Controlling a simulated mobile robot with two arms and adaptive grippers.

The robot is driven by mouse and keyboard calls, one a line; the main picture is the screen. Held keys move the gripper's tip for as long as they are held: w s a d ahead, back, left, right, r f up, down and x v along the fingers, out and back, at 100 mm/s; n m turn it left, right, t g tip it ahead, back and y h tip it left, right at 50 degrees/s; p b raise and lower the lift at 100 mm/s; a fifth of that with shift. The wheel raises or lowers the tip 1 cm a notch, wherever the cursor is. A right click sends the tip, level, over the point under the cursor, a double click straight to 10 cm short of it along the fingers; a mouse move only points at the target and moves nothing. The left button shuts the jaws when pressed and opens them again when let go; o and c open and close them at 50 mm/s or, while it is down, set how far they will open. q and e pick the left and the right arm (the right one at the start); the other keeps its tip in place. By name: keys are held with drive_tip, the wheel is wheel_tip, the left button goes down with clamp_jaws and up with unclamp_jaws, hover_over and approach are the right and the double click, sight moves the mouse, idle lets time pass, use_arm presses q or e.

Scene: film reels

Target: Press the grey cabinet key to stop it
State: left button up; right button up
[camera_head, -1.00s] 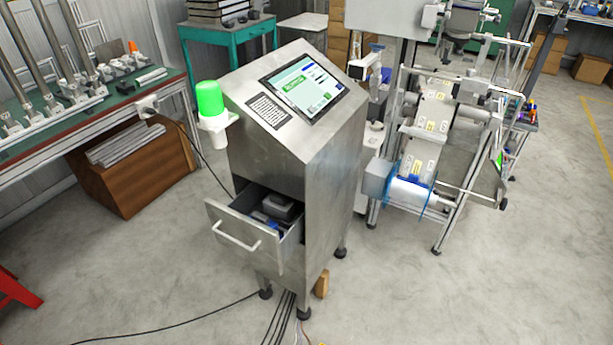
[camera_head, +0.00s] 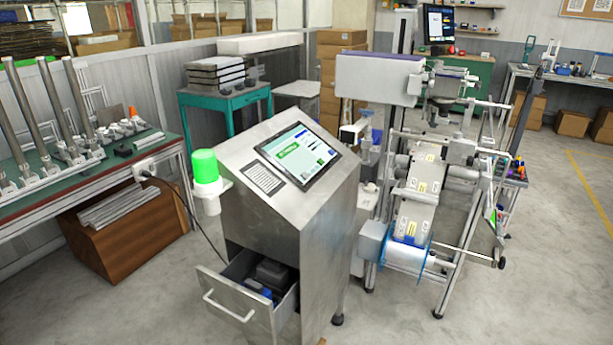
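A grey metal cabinet (camera_head: 260,215) stands upright in the middle of the view. Its sloped top holds a lit touchscreen (camera_head: 301,154) with a green field, and a small dark keypad or label panel (camera_head: 264,177) to the left of the screen. A green lamp (camera_head: 205,166) is mounted on the cabinet's left side and looks lit. The drawer (camera_head: 240,308) at the front is pulled open with dark and blue items inside. No single grey key can be made out at this distance. Neither of my grippers is in view.
A machine with a film path and a blue-edged reel (camera_head: 408,254) stands close to the cabinet's right. A green-topped workbench (camera_head: 90,165) is at the left, with a brown box (camera_head: 125,215) below. A teal table (camera_head: 226,97) stands behind. Floor is free at lower right.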

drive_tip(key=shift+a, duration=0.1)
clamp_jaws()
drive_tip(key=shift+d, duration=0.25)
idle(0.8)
